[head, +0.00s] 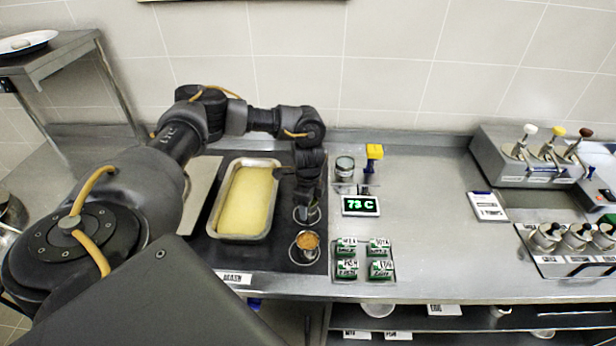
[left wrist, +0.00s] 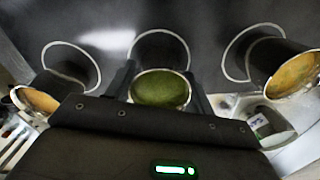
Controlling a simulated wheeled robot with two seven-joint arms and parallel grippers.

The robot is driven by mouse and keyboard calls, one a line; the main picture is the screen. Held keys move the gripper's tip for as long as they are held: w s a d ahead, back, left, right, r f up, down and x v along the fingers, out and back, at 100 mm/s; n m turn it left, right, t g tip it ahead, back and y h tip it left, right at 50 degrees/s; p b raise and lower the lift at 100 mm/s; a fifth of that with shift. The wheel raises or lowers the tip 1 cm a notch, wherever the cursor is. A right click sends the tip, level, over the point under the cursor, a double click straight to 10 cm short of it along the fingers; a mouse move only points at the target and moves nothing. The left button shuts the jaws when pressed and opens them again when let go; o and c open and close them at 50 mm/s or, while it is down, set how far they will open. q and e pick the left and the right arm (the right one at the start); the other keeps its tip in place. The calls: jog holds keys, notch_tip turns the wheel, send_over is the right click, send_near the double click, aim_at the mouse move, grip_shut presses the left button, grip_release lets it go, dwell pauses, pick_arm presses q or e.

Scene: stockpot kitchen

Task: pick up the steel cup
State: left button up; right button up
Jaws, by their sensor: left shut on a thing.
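In the left wrist view, a steel cup with green contents (left wrist: 160,88) stands between the fingers of my left gripper (left wrist: 160,84), which is shut on it. A pale ring on the dark mat shows just behind this cup; I cannot tell whether the cup is clear of the mat. In the head view my left gripper (head: 307,212) points down at the mat and mostly hides the held cup. A steel cup with brown contents (head: 306,243) stands in front of it. In the left wrist view one cup with orange contents (left wrist: 40,100) is at left, another (left wrist: 295,75) at right.
A steel pan of yellow food (head: 240,237) lies left of the gripper. To the right are a 73 C display (head: 361,205), a jar (head: 344,168) and several green labelled tins (head: 363,260). The counter (head: 430,225) farther right is clear. A dispenser unit (head: 500,160) stands at far right.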

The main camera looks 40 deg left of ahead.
pick_arm(q)
jog(key=shift+r+b, duration=0.35)
jog(key=shift+r, duration=0.1)
jog(key=r, duration=0.1)
jog(key=r+b, duration=0.1)
jog(key=r, duration=0.1)
jog(key=shift+s+d, duration=0.15)
jog(key=shift+s, duration=0.15)
jog(key=s+d+r, duration=0.5)
jog(key=s+r, duration=0.4)
jog(key=s, duration=0.3)
jog(key=w+d+r+n, duration=0.1)
jog(key=w+d+n, duration=0.2)
jog(key=w+d, duration=0.3)
jog(key=d, duration=0.5)
jog(key=shift+w+d+b, duration=0.2)
jog(key=shift+d+b, duration=0.15)
jog(key=shift+d, duration=0.05)
